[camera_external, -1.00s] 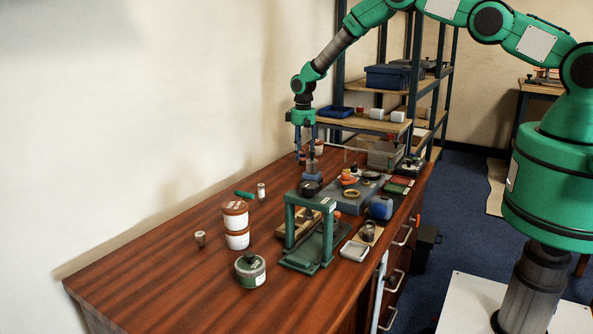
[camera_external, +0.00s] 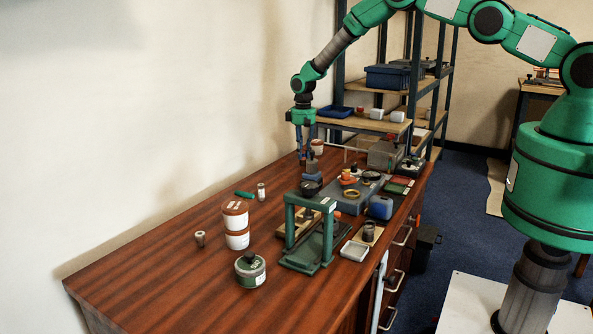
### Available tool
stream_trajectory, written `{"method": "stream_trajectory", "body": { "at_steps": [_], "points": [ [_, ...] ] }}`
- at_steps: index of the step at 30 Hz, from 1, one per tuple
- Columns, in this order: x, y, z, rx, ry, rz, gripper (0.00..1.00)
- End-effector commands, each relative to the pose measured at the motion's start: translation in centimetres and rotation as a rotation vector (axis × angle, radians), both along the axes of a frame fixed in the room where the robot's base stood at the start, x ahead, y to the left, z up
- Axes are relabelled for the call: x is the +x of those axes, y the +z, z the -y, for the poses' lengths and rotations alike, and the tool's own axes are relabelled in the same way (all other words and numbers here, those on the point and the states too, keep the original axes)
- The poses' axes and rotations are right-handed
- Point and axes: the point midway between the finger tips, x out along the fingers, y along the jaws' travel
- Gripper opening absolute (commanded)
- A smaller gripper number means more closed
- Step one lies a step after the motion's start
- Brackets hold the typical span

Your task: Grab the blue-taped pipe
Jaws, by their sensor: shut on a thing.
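My gripper (camera_external: 305,154) points straight down over the far part of the wooden bench. Its two fingers are close together, shut on a slim thing between them, apparently the blue-taped pipe. The pipe and its tape are too small and too covered by the fingers to make out clearly. Just below and to the right of the fingertips stands a grey-blue upright piece (camera_external: 313,168) above a dark round base (camera_external: 311,187). I cannot tell whether the fingers touch it.
A green press frame (camera_external: 309,228) stands nearer the camera. A grey tray (camera_external: 345,205) and blue container (camera_external: 380,207) stand right. The near left bench (camera_external: 150,285) is clear.

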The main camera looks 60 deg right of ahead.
Motion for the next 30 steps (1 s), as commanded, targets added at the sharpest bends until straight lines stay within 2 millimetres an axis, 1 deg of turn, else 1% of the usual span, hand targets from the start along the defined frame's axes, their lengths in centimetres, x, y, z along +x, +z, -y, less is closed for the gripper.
{"method": "stream_trajectory", "body": {
  "at_steps": [5,8,11,20,30],
  "points": [
    [0.1,1.1,0.0,0.000,0.000,0.001,0.00],
    [0.1,2.1,0.0,0.000,0.000,0.002,0.00],
    [0.2,3.5,0.0,0.000,0.000,0.004,0.00],
    [-3.9,3.8,-0.5,0.000,0.000,0.000,0.00],
    [-9.6,4.3,-1.2,0.000,0.000,-0.001,0.00]
  ]
}}
